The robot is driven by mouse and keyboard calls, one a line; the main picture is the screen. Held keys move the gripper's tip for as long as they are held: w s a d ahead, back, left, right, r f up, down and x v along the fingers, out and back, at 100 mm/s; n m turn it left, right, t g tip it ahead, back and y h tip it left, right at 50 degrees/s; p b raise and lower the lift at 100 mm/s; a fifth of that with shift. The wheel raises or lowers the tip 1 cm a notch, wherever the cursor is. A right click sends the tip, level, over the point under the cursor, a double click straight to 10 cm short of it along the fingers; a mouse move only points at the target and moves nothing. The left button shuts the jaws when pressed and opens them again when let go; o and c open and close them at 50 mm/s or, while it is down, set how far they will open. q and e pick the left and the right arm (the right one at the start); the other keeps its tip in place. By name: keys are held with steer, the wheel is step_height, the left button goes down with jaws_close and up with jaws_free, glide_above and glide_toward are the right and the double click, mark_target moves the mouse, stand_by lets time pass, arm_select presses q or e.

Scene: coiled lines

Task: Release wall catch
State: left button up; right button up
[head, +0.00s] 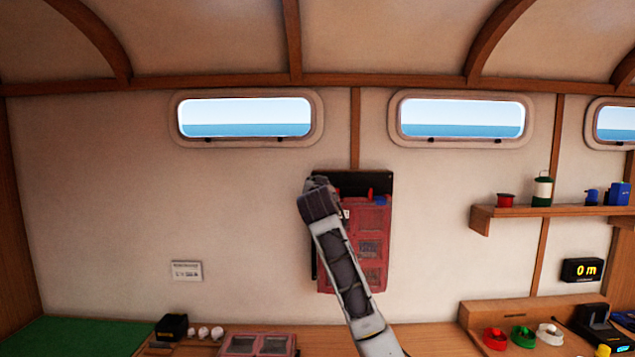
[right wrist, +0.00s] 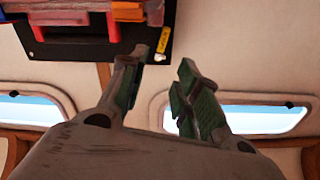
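A red case (head: 372,222) with clear windows hangs on a black wall board (head: 375,180). Small red parts (head: 370,192) and a blue part (head: 381,200) show at the case's top; I cannot tell which is the catch. My right gripper (head: 318,184) is at the board's upper left corner, and my arm covers the case's left side. In the right wrist view my right gripper (right wrist: 160,63) is open and empty, one finger close to the black board's edge (right wrist: 85,50) near a yellow tag (right wrist: 163,40). Contact is unclear. My left gripper is out of view.
Windows (head: 247,117) (head: 463,117) are above the board. A shelf (head: 550,212) with small items is at right. The counter (head: 430,335) below holds coloured coils (head: 523,337), a black device (head: 172,327) and a pink case (head: 257,345). The wall left of the board is mostly clear.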

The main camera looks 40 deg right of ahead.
steer(key=shift+p+x, duration=1.35)
steer(key=shift+x, duration=3)
steer(key=shift+s, duration=0.1)
steer(key=shift+c, duration=0.2)
jaws_close()
